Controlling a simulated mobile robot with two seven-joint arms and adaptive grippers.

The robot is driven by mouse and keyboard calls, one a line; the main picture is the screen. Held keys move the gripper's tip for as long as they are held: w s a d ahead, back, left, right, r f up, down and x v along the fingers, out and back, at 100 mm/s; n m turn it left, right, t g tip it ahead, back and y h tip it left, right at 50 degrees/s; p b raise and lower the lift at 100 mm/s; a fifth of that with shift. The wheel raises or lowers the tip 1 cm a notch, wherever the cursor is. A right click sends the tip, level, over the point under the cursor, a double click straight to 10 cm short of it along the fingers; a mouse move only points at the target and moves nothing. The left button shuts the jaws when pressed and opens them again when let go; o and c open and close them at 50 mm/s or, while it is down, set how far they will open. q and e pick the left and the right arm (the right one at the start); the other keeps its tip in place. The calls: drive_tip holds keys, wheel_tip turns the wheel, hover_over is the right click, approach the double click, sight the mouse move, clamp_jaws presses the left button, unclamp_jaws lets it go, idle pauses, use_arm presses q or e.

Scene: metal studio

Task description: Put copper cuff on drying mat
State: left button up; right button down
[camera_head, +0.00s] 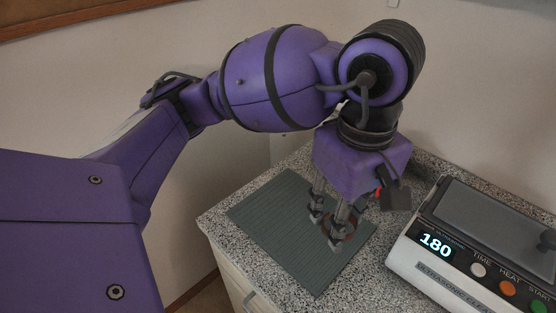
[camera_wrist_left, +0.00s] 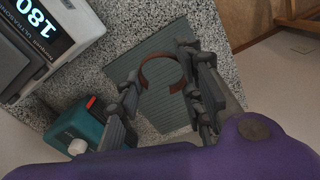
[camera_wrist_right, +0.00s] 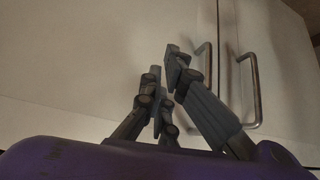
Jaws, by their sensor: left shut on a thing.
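The copper cuff (camera_head: 352,228) is a reddish-brown open ring, seen partly behind my left gripper's fingers over the right part of the drying mat. The drying mat (camera_head: 265,212) is a grey-green ribbed sheet lying flat on the counter. My left gripper (camera_head: 325,231) points down over the mat, shut on the cuff. In the left wrist view the cuff (camera_wrist_left: 160,57) shows as a C between the fingers, above the mat (camera_wrist_left: 165,118); whether it touches the mat I cannot tell. My right gripper (camera_wrist_right: 165,62) shows only in its wrist view, fingertips almost together and empty.
An ultrasonic cleaner (camera_head: 440,250) reading 180 stands on the speckled counter (camera_head: 405,222) right of the mat. A teal object (camera_wrist_left: 90,122) with a white knob stands near the left gripper. Cabinet doors with metal handles (camera_wrist_right: 204,70) face my right gripper. The mat's left part is clear.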

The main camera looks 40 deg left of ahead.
use_arm(q)
drive_tip(key=w+a+f, duration=0.3)
drive_tip(key=a, duration=0.3)
hover_over(301, 218)
drive_tip(key=f, duration=0.3)
drive_tip(key=d+f, duration=0.1)
drive_tip(key=f, duration=0.1)
drive_tip(key=shift+s+p, duration=0.3)
drive_tip(key=shift+s, duration=0.1)
drive_tip(key=shift+w+a+f, duration=0.15)
drive_tip(key=shift+a+f, duration=0.2)
drive_tip(key=shift+w+a+f, duration=0.1)
drive_tip(key=shift+f, duration=0.8)
drive_tip(key=shift+w+a+f, duration=0.1)
drive_tip(key=shift+f, duration=0.8)
drive_tip(key=shift+f, duration=0.1)
drive_tip(key=shift+f, duration=0.15)
drive_tip(key=o, duration=1)
